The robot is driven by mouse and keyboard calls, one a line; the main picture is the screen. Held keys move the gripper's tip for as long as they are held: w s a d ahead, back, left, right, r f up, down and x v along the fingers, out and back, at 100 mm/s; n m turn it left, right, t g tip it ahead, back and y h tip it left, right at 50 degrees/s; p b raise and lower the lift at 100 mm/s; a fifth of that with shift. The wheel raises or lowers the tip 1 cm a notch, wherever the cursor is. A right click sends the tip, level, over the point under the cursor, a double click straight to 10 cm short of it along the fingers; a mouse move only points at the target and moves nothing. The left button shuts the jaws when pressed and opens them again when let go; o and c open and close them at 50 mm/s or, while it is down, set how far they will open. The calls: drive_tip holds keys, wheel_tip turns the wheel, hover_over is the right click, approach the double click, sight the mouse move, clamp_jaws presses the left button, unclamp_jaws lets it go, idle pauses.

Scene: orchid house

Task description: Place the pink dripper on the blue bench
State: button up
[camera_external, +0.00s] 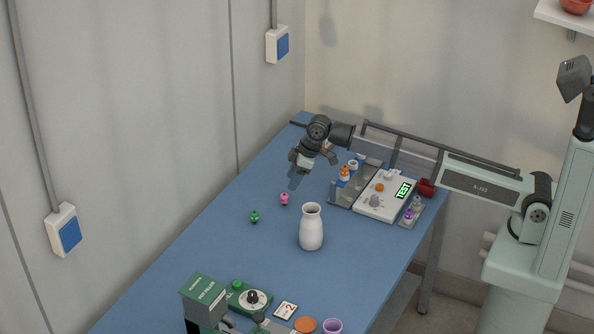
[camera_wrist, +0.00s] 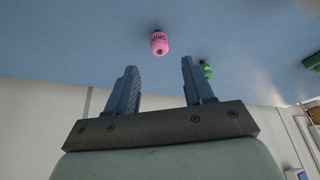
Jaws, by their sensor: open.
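The pink dripper (camera_external: 284,198) stands on the blue bench (camera_external: 190,257), left of a white vase in the external view. In the wrist view the pink dripper (camera_wrist: 159,43) shows beyond my fingertips, roughly between them in width and apart from them. My gripper (camera_external: 297,180) is above the far part of the bench, up and to the right of the pink dripper. In the wrist view my gripper (camera_wrist: 160,75) has its two fingers spread with nothing between them.
A green dripper (camera_external: 254,217) stands close to the pink one. A white vase (camera_external: 311,228) stands to the right. A white test device (camera_external: 384,199) and a grey rack (camera_external: 345,190) with small bottles are at the right edge. A green machine (camera_external: 204,300) is at the front.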

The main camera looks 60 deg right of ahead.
drive_tip(key=shift+v, duration=2.8)
